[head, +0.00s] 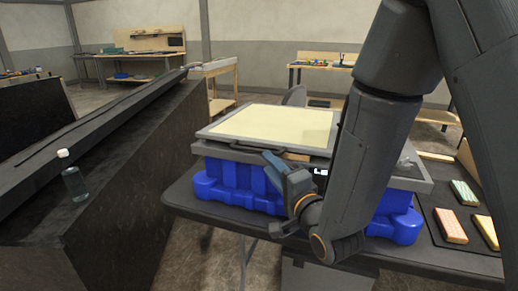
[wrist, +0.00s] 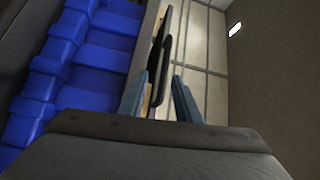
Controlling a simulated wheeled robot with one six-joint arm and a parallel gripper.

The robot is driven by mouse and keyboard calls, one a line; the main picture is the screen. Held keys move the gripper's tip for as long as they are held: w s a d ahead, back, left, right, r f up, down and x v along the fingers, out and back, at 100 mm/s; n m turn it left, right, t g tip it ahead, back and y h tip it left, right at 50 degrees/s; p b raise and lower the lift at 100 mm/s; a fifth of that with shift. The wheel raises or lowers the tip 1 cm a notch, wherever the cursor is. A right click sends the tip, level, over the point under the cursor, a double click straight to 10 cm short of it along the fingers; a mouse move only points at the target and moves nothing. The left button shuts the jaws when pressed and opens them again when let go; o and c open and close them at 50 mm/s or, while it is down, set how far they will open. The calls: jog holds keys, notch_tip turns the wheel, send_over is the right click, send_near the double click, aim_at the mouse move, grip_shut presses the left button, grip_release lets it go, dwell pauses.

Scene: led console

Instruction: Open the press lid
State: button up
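The press (head: 235,185) stands on a dark table, with a blue base and a grey frame. Its lid (head: 275,124), grey-rimmed with a cream panel, lies flat and closed on top. A dark handle (head: 250,148) runs along the lid's front edge; the wrist view shows it as a dark bar (wrist: 164,50). My gripper (head: 272,164) is at the front of the press, by the handle's right end. In the wrist view its two blue-grey fingers (wrist: 160,88) stand apart, with the bar's near end appearing between them. I cannot tell whether they touch it. My arm hides the lid's right part.
Coloured blocks (head: 465,194) lie on a dark mat at the right of the table. A dark sloped console (head: 120,150) with a bottle (head: 74,182) stands at the left. Workbenches (head: 140,52) stand far back. Open floor lies between console and table.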

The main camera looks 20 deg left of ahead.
aim_at(256, 151)
jog(key=shift+w+a+r+y, duration=0.15)
jog(key=shift+a+r+y, duration=0.2)
jog(key=shift+a, duration=0.2)
jog(key=shift+p+x, duration=0.75)
jog(key=shift+x, duration=2.8)
jog(key=shift+d, duration=0.1)
grip_shut()
